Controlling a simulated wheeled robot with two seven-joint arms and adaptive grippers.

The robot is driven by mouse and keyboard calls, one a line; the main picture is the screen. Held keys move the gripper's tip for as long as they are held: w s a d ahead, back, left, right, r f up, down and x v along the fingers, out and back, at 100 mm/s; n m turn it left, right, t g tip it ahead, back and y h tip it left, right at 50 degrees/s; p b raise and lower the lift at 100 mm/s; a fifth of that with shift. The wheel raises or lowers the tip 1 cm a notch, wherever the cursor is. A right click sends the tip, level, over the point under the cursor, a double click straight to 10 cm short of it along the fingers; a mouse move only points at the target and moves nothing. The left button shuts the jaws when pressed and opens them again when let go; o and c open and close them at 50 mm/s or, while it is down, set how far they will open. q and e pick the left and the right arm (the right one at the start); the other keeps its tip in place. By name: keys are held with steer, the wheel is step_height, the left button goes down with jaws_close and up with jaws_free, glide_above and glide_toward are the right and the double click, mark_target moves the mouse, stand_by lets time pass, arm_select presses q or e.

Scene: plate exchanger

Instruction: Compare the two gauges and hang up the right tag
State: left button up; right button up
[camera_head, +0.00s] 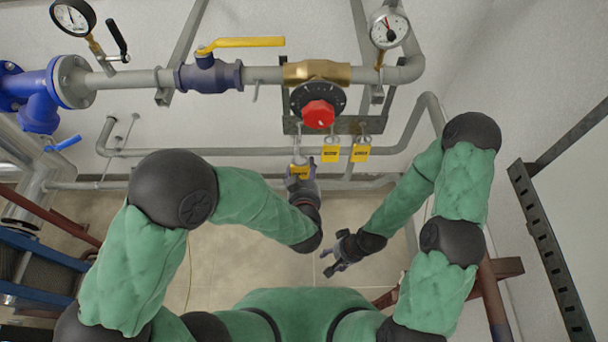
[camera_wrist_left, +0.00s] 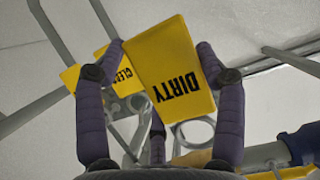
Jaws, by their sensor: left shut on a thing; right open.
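The left gauge (camera_head: 73,17) has a white face and a dark needle. The right gauge (camera_head: 389,28) has a white face and a red needle pointing up-left. My left gripper (camera_head: 301,181) is shut on a yellow tag (camera_head: 299,171); the left wrist view shows DIRTY on this tag (camera_wrist_left: 172,75). A metal ring shows at its end; I cannot tell whether it is still on a hook. Two more yellow tags, a middle one (camera_head: 330,153) and a right one (camera_head: 361,153), hang under the bracket. One reads CLEAN (camera_wrist_left: 121,72). My right gripper (camera_head: 341,254) is open and empty, lower right.
A grey pipe (camera_head: 137,78) runs between the gauges, with a blue valve with a yellow lever (camera_head: 240,42) and a red knob (camera_head: 318,114) above the tags. A perforated metal post (camera_head: 552,250) stands at the right. Floor below the grippers looks clear.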

arm_select(q)
steer(key=w+b, duration=0.1)
steer(key=w, duration=0.7)
steer(key=shift+b, duration=0.3)
arm_select(e)
steer(key=shift+f, duration=0.8)
stand_by(1.4)
arm_select(q)
steer(key=shift+s+r+p, duration=0.15)
steer(key=shift+s+p, duration=0.45)
steer(key=shift+s, duration=1.45)
steer(key=shift+s+r+p, duration=0.1)
steer(key=shift+s+p, duration=0.5)
steer(key=shift+s, duration=1.45)
arm_select(e)
steer(key=shift+r, duration=1.2)
